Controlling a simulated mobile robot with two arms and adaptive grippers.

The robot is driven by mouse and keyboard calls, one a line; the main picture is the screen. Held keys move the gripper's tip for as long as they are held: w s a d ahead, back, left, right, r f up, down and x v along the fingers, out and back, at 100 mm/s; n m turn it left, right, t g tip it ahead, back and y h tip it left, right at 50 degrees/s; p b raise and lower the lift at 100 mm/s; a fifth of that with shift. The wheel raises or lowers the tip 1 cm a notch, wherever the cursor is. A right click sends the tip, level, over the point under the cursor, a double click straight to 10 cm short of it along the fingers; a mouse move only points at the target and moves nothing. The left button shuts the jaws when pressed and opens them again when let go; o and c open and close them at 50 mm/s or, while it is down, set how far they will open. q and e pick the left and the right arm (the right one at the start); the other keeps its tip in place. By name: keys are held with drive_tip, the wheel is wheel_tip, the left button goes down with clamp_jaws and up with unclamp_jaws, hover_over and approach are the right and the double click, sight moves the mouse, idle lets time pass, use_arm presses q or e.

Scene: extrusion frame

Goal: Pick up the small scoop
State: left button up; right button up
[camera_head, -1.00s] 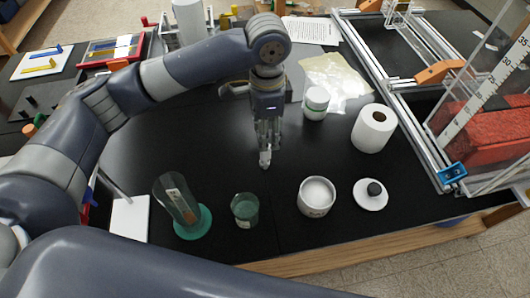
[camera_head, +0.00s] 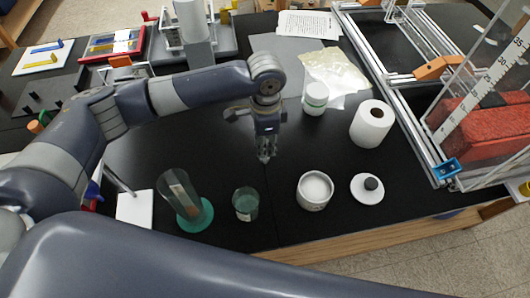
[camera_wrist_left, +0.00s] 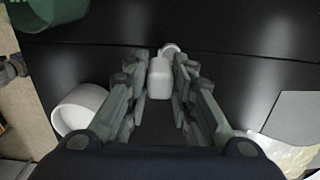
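The small scoop (camera_wrist_left: 160,77) is white, with a blocky near part and a rounder far end. In the left wrist view it lies between the two fingertips of my left gripper (camera_wrist_left: 160,88), with narrow dark gaps seeming to show on both sides. The fingers look open around it, not clamped. In the head view my left gripper (camera_head: 264,154) points down close to the black table top, and its fingers hide the scoop. My right gripper is not in view.
Nearby stand a white jar of white powder (camera_head: 314,190), its lid (camera_head: 367,189), a green-tinted beaker (camera_head: 246,204) and a glass cylinder on a green base (camera_head: 195,216). A lidded white jar (camera_head: 315,98) and paper roll (camera_head: 371,124) stand behind. A metal frame (camera_head: 405,110) borders the right.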

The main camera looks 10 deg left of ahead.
use_arm(q)
clamp_jaws()
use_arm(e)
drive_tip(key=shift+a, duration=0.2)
use_arm(q)
drive_tip(key=shift+r, duration=0.15)
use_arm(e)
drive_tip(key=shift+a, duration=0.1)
